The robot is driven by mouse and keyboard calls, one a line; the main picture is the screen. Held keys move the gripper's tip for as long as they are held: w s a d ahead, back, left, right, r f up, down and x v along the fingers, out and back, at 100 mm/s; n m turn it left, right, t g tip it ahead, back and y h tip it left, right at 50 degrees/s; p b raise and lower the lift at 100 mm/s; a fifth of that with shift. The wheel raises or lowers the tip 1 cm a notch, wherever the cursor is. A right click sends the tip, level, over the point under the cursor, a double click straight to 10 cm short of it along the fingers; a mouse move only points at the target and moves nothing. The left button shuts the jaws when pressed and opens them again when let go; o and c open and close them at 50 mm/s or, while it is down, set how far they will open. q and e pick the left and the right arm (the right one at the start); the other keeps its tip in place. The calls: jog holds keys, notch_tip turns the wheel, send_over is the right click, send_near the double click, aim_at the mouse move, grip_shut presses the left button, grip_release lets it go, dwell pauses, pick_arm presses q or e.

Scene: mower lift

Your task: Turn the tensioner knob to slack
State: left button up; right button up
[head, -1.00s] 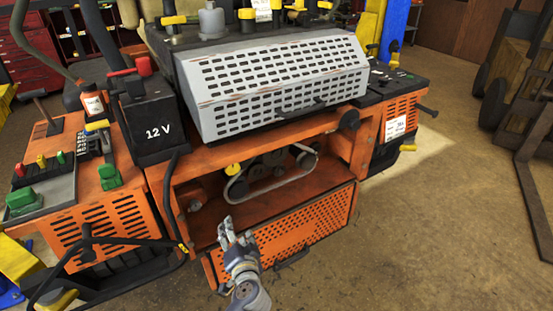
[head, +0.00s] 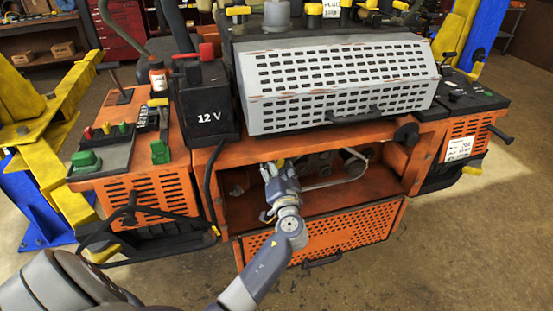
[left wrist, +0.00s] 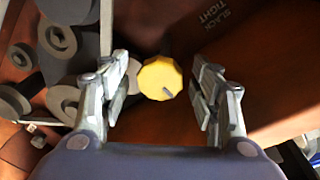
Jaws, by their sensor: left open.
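The yellow tensioner knob (left wrist: 160,78) shows in the left wrist view as a many-sided cap with a small dark mark near its lower right edge. A dark printed label (left wrist: 217,17) reading SLACK and TIGHT is on the orange panel above and right of it. My left gripper (left wrist: 161,84) is open, with one finger on each side of the knob and a visible gap to each finger. In the head view my left gripper (head: 277,178) reaches into the mower's open front bay and hides the knob. My right gripper is not in view.
Grey pulleys (left wrist: 60,40) crowd the left of the wrist view. In the head view the belt (head: 347,178) runs to the right of my gripper. A perforated orange flap (head: 335,232) hangs open below, and a grey vented cover (head: 340,85) overhangs the bay.

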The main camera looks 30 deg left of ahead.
pick_arm(q)
jog(key=shift+w+a, duration=0.45)
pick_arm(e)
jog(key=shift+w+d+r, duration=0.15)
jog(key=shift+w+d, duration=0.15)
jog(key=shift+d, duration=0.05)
